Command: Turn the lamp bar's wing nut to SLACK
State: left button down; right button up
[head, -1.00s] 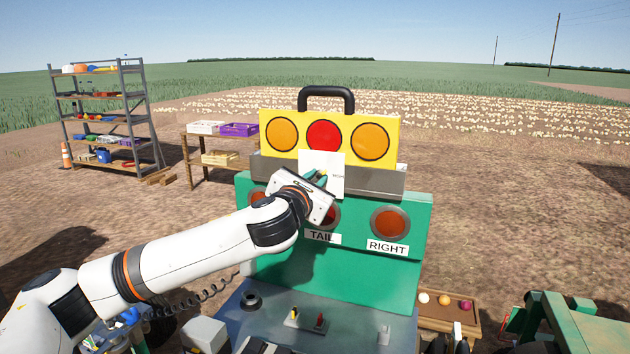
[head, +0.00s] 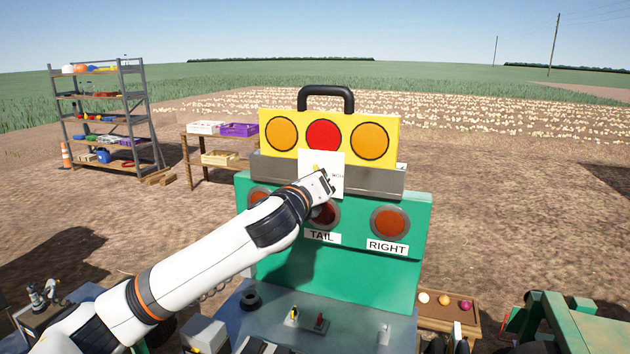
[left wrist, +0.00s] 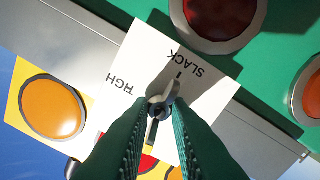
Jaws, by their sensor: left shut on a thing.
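The yellow lamp bar (head: 346,125) with orange, red and orange lamps and a black handle stands in a grey channel on the green panel. A white card (head: 334,161) is on its front. In the left wrist view the wing nut (left wrist: 162,100) sits on this card (left wrist: 205,102). Its grey wing points close to the tick by SLACK; its yellow-edged wing points the opposite way, between my fingers.
The green panel (head: 345,270) below has red lamps labelled TAIL and RIGHT. A grey shelf surface (head: 265,320) with small levers lies beneath. A tray of coloured balls (head: 440,312) is at the right. Shelves stand far left.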

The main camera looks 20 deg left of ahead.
pick_arm(q)
jog(key=shift+f+n+b, duration=0.15)
jog(key=shift+n+b, duration=0.05)
jog(key=shift+n, duration=8.4)
jog(key=shift+f+n+b, duration=0.1)
jog(key=shift+n+b, duration=0.05)
jog(key=shift+n, duration=8.45)
jog(key=c, duration=1.4)
grip_release()
jog(key=shift+o, duration=0.3)
jog(key=shift+r, duration=0.1)
